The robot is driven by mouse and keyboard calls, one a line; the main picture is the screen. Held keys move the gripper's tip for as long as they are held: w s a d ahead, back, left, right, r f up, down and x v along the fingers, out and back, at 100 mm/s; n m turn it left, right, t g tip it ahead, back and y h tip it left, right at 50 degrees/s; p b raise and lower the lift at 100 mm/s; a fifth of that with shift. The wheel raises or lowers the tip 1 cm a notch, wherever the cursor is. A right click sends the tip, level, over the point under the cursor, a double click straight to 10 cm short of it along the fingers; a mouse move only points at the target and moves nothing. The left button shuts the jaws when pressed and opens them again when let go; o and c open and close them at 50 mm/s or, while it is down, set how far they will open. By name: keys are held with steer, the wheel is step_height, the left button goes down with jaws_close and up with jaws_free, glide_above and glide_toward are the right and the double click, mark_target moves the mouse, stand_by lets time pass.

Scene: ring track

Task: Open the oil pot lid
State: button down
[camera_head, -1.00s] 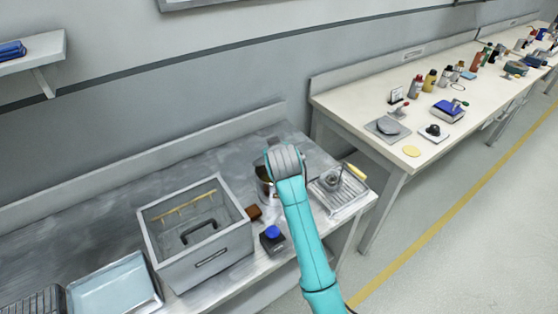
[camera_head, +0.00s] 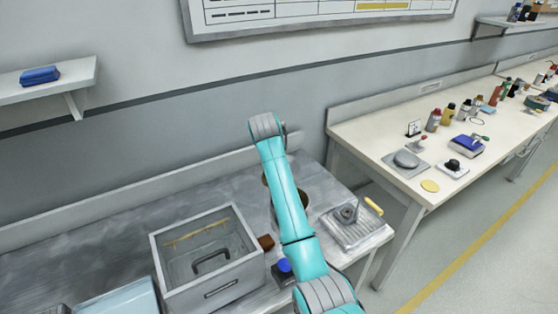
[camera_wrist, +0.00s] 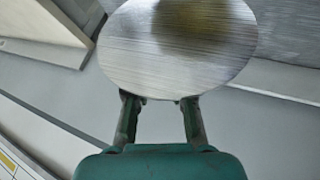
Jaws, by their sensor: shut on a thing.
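In the wrist view, my gripper (camera_wrist: 159,98) is shut on the oil pot lid (camera_wrist: 175,45), a round brushed-metal disc with a yellowish-brown reflection or stain near its top. The two fingers meet its near side, and the exact grip point is hidden beneath the disc. In the head view, the oil pot (camera_head: 304,199) stands on the metal counter, mostly covered by my teal arm. Only narrow dark edges show on either side of the arm. My gripper is hidden behind the arm in that view.
A grey open-topped box (camera_head: 207,285) with a black handle stands left of the pot. A blue-capped container (camera_head: 284,266) and a brown block (camera_head: 266,243) are close by. A ribbed metal tray (camera_head: 350,232) lies to the right. A cream table (camera_head: 390,140) stands beyond a gap.

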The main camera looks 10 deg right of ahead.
steer(key=shift+w+a+f, duration=0.25)
steer(key=shift+w+a, duration=0.05)
steer(key=shift+w, duration=0.3)
steer(key=c, duration=1)
jaws_free()
steer(key=shift+a+f, duration=0.1)
steer(key=v, duration=1.2)
